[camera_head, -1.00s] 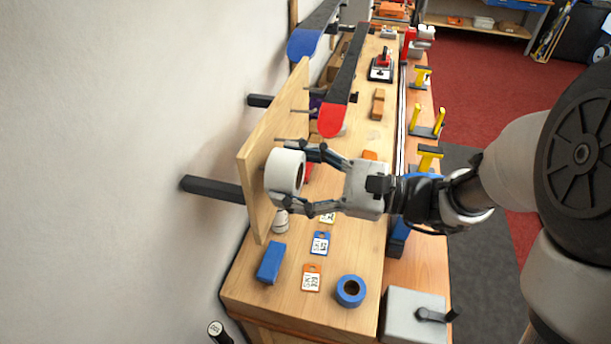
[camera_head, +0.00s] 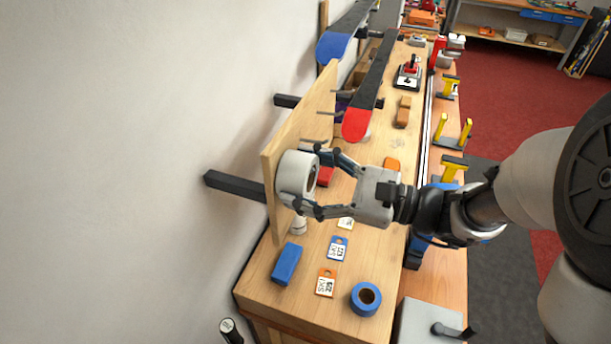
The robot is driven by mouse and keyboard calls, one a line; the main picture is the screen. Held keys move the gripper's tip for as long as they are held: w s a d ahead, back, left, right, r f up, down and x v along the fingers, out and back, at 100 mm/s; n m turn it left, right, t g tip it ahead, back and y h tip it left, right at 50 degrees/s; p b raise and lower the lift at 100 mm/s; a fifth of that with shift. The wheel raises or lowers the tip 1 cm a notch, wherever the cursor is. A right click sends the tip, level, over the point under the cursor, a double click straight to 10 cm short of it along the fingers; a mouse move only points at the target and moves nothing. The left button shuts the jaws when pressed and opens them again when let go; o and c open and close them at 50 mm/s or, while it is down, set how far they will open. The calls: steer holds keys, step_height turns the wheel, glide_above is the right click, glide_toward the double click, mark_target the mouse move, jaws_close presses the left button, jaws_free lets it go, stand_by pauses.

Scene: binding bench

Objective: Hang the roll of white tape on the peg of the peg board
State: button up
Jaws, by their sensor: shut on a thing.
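The roll of white tape (camera_head: 293,180) is in my gripper (camera_head: 309,181), with one finger on its upper side and one on its lower side. The roll is on edge, its flat side towards the wooden peg board (camera_head: 296,132). It is at or very close to the lower near part of the board's face; I cannot tell whether it touches. Any peg behind or inside the roll is hidden, so I cannot tell whether the roll is around one.
On the bench (camera_head: 262,295) lie a blue block (camera_head: 287,264), a blue tape roll (camera_head: 366,298), an orange tag (camera_head: 326,283) and a blue tag (camera_head: 338,249). A red-tipped ski (camera_head: 368,90) overhangs beyond the board. A white cone-like object (camera_head: 299,225) stands below the roll.

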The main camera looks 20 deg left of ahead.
steer(key=shift+f, duration=0.15)
steer(key=o, duration=1)
steer(key=shift+o, duration=0.3)
steer(key=shift+o, duration=0.9)
steer(key=shift+d, duration=0.15)
steer(key=d, duration=0.9)
steer(key=shift+s+d+p, duration=0.3)
steer(key=shift+s+d, duration=0.05)
steer(key=shift+s, duration=0.1)
